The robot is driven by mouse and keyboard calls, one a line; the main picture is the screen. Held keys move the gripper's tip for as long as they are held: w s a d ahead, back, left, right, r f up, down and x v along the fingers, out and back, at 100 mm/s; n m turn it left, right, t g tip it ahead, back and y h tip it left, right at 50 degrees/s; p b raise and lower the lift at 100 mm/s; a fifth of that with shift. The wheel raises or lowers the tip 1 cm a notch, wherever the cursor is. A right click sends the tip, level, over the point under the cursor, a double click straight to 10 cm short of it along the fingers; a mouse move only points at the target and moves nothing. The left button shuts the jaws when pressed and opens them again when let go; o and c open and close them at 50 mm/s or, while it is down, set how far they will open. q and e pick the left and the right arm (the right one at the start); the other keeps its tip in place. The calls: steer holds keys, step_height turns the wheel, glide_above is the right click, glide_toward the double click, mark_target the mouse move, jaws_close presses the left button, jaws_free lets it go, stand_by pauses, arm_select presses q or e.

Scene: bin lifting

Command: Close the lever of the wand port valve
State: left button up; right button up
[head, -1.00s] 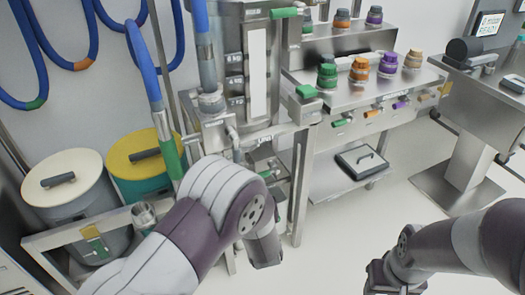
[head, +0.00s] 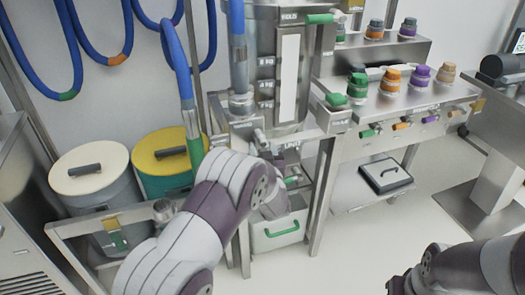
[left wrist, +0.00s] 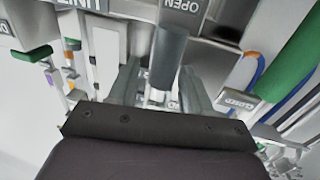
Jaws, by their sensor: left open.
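The wand port valve's lever, a dark grey cylindrical handle (left wrist: 168,55), shows in the left wrist view just below a label reading OPEN (left wrist: 182,12). My left gripper (left wrist: 162,82) is open, with one finger on each side of the handle; I cannot tell whether they touch it. A second label reading CLOSED (left wrist: 238,100) is to the right. In the head view my left forearm and wrist hide most of the left gripper. The grey handle end (head: 260,138) shows just above my wrist. My right gripper (head: 398,284) is cut off at the bottom edge.
A blue hose with a green grip (head: 193,140) hangs left of the valve. Two lidded drums (head: 92,170) stand at left. A steel bench (head: 400,105) with coloured caps is at right. A bin with a green handle (head: 280,232) sits below.

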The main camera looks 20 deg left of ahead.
arm_select(q)
jaws_close()
steer(key=shift+s+a+r+m+p, duration=0.2)
steer(key=shift+m+p, duration=0.6)
steer(key=shift+p, duration=0.3)
steer(key=m+g+p, duration=0.1)
steer(key=m+p, duration=0.3)
steer(key=s+a+r+m+g+p, duration=0.1)
steer(key=m+p, duration=0.2)
steer(key=p, duration=0.1)
steer(key=a+r+m+g+y+p, duration=0.1)
steer(key=m+p, duration=0.3)
steer(key=shift+s+m+p, duration=0.15)
steer(key=shift+m+p, duration=0.15)
steer(key=shift+p, duration=0.1)
steer(key=shift+r+m+g+y+p, duration=0.2)
steer(key=shift+m+g+y+p, duration=0.15)
steer(key=shift+m+p, duration=0.75)
steer(key=shift+m, duration=0.3)
jaws_free()
